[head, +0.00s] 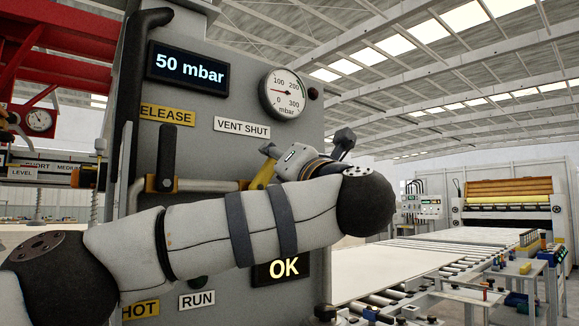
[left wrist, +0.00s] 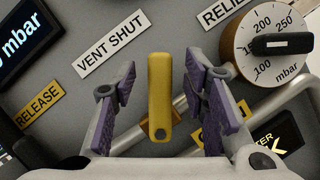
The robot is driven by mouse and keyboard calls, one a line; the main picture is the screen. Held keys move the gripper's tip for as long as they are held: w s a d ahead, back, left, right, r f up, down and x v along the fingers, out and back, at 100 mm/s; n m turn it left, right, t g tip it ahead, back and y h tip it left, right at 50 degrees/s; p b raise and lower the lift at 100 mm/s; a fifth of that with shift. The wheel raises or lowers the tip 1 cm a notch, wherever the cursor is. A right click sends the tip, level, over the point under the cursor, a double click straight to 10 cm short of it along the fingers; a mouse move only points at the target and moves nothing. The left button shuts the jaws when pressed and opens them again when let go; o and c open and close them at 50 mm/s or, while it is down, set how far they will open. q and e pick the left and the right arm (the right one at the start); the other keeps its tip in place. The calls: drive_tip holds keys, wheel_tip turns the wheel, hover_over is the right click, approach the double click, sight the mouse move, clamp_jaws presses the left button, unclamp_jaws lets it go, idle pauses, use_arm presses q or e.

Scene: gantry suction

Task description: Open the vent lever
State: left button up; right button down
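The vent lever (left wrist: 159,95) is a yellow bar in the left wrist view, standing roughly upright on a dark pivot at its lower end. The label VENT SHUT (left wrist: 110,43) is up and to its left; the label also shows in the head view (head: 242,127). My left gripper (left wrist: 163,80) is open, with one purple-padded finger on each side of the lever and a visible gap to both. In the head view, part of the yellow lever (head: 262,176) shows beside my wrist, which hides much of the gripper. My right gripper is not in view.
The grey panel holds a 50 mbar display (head: 188,67), a round gauge (head: 285,92) and an OK screen (head: 281,268). A black upright handle (head: 167,153) is left of the lever. A mbar dial (left wrist: 270,43) and metal pipes lie close to the right finger.

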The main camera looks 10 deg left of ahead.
use_arm(q)
drive_tip(key=v, duration=0.9)
drive_tip(key=shift+s, duration=0.2)
drive_tip(key=shift+d, duration=0.1)
drive_tip(key=shift+c, duration=0.6)
